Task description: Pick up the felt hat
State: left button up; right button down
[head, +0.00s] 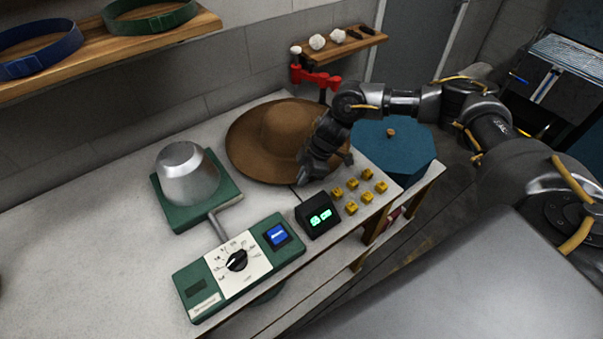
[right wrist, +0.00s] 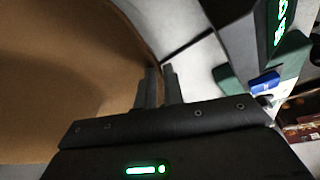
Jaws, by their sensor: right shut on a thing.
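The brown felt hat (head: 275,140) sits on the white bench behind the control box, brim down and crown up. My right gripper (head: 303,178) is at the brim's right front edge. In the right wrist view the hat (right wrist: 60,80) fills the left side, and the two fingers of my right gripper (right wrist: 158,88) are close together, shut on the brim's edge. The hat looks level, and I cannot tell whether it is clear of the bench. My left gripper is not in view.
A metal hat form (head: 186,172) on a green base stands left of the hat. The green control box (head: 238,265), a small black display (head: 318,214) and several yellow blocks (head: 352,208) are in front. A blue lidded box (head: 395,160) is at the right.

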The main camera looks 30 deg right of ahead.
notch_tip(320, 180, up, 27)
jog(key=b, duration=0.3)
jog(key=c, duration=2.1)
grip_release()
jog(key=shift+f, duration=0.1)
jog(key=shift+c, duration=0.2)
jog(key=shift+f, duration=0.1)
grip_shut()
